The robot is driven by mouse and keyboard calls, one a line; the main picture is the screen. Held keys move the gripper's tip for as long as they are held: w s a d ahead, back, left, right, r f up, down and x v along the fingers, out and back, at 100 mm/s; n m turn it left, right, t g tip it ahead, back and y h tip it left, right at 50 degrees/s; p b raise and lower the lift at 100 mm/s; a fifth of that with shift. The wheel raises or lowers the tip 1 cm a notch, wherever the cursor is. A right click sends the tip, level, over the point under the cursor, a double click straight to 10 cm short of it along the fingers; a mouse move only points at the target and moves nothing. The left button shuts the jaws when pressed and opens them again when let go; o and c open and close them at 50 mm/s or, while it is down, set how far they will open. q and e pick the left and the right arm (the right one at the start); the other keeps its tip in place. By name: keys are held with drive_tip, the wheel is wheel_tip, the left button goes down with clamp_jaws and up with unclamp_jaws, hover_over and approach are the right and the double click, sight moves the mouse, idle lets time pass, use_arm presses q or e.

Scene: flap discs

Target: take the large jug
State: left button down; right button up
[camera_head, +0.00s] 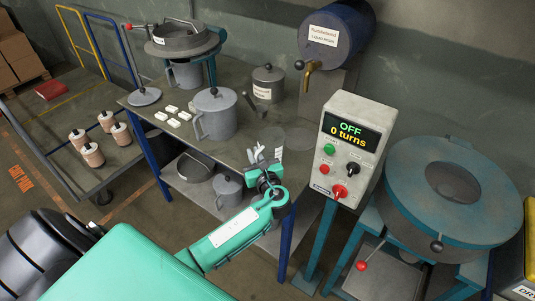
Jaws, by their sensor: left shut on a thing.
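A large grey jug (214,115) with a handle on its left stands upright on the workbench. My left gripper (263,155) is over the bench's front right part, to the right of and nearer than this jug, apart from it. It is shut on a small pale thing (279,155); its kind is unclear. A smaller grey jug (228,191) is on the shelf below. Another grey vessel (187,74) stands under the round sieve machine (182,40). My right gripper is not in view.
White blocks (172,109), a lidded pot (267,84) and a round lid (145,96) are on the bench (160,130). A blue resin drum (337,35) stands behind. A control box (345,148) reading "OFF, 0 turns" and a round teal machine (450,190) are at right.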

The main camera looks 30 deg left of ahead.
use_arm(q)
drive_tip(key=shift+r, duration=0.1)
wheel_tip(320, 180, up, 20)
drive_tip(key=shift+b, duration=0.3)
idle(0.5)
